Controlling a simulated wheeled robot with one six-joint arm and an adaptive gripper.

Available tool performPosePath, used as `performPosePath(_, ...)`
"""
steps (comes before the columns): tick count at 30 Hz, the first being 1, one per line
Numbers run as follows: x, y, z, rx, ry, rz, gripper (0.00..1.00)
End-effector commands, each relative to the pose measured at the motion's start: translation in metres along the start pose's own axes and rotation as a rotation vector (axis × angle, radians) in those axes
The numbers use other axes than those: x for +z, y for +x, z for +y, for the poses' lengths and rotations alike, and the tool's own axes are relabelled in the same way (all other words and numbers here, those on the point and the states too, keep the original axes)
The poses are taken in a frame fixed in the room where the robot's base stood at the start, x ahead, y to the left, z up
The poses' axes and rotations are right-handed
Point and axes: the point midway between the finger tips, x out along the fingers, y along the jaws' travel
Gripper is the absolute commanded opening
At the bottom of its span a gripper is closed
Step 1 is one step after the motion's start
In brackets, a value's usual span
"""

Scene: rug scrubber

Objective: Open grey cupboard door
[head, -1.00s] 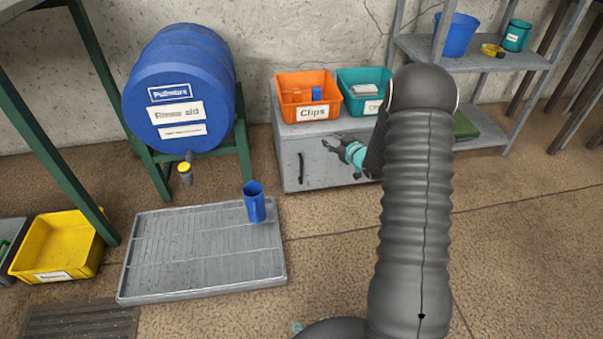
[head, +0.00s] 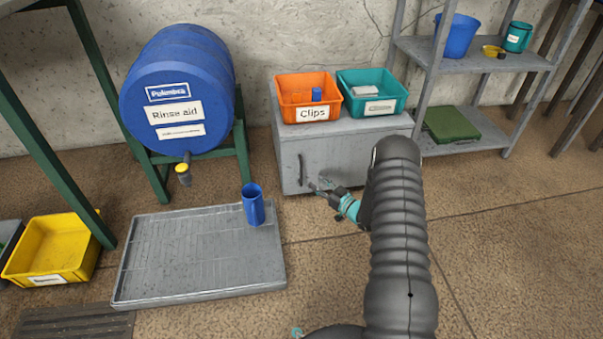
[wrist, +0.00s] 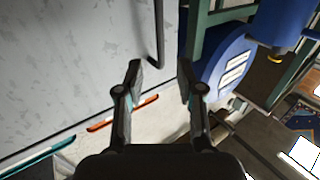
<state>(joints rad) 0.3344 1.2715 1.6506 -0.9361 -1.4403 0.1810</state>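The grey cupboard (head: 350,150) stands against the wall with its door shut. A dark vertical bar handle (head: 302,169) sits near the left edge of the door front. My gripper (head: 318,188) is just right of the handle's lower end, in front of the door. In the wrist view my gripper (wrist: 159,75) is open and empty, with its two fingers apart. The handle (wrist: 156,35) shows there just beyond the gap between the fingertips, against the pale grey door (wrist: 70,60). I cannot tell how much depth separates the fingertips from the handle.
An orange Clips bin (head: 309,97) and a teal bin (head: 372,95) stand on the cupboard. A blue barrel (head: 180,85) on a green stand is to its left. A grey tray (head: 195,260) with a blue cup (head: 253,204) lies in front.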

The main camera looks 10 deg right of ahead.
Motion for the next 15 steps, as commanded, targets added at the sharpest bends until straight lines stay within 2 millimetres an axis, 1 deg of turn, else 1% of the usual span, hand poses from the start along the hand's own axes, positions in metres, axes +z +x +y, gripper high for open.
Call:
performPosePath(1,0.001,0.011,-0.001,-0.002,-0.001,0.001,0.37)
performPosePath(9,0.001,0.059,-0.001,-0.001,-0.001,0.000,0.37)
performPosePath(12,0.001,0.074,-0.001,-0.001,0.000,0.000,0.37)
performPosePath(15,0.001,0.084,0.000,0.000,-0.001,0.000,0.37)
